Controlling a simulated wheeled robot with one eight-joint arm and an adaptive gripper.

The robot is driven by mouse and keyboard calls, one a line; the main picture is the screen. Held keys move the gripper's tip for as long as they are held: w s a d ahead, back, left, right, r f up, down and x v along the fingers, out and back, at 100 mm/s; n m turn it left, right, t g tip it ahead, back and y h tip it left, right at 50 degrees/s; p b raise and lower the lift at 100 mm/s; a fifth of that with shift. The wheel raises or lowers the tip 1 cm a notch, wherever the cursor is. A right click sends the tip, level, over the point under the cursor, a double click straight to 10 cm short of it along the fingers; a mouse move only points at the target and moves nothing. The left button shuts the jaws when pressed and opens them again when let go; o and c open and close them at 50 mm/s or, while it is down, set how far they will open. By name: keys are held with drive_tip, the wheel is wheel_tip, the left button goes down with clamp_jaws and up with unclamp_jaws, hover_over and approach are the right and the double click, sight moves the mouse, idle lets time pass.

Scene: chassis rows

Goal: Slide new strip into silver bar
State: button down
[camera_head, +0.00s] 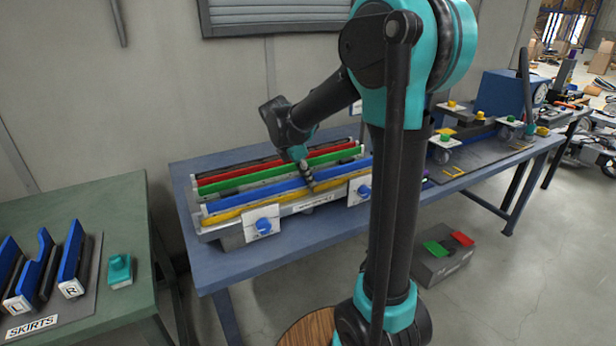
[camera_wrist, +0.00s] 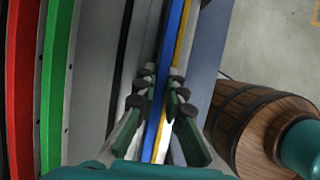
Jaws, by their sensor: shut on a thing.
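A long blue strip (camera_head: 265,191) lies lengthwise along the front row of a chassis on the blue table, with a yellow strip (camera_head: 275,199) close along its front side. A silver-grey bar (camera_head: 318,201) runs beneath them. My gripper (camera_head: 307,179) reaches down onto this row near its middle. In the wrist view my gripper (camera_wrist: 160,92) has its dark fingers on both sides of the blue strip (camera_wrist: 174,35), shut on it; the yellow edge (camera_wrist: 184,45) runs right beside it. I cannot tell how deep the strip sits in the bar.
Red (camera_head: 260,172) and green (camera_head: 275,177) strips lie in the rear row. White plates with blue knobs (camera_head: 263,225) stand at the front. A green table (camera_head: 120,215) with blue skirts is at left. A wooden barrel (camera_wrist: 250,115) stands right in the wrist view.

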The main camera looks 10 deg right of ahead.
drive_tip(key=c, duration=1.5)
unclamp_jaws()
drive_tip(key=shift+c, duration=0.2)
drive_tip(key=v, duration=1.2)
drive_tip(key=s+d+f+m+t+y, duration=0.1)
drive_tip(key=s+d+f+m, duration=0.3)
drive_tip(key=s+f+m, duration=0.6)
drive_tip(key=s+d+f+m+t+y, duration=0.1)
drive_tip(key=s+d+f+m+y, duration=0.2)
drive_tip(key=s+f+m, duration=0.7)
wheel_tip(320, 180, down, 3)
drive_tip(key=shift+s+d+r+m+t, duration=0.25)
drive_tip(key=shift+s+d+m+t, duration=0.15)
drive_tip(key=shift+d+m, duration=0.35)
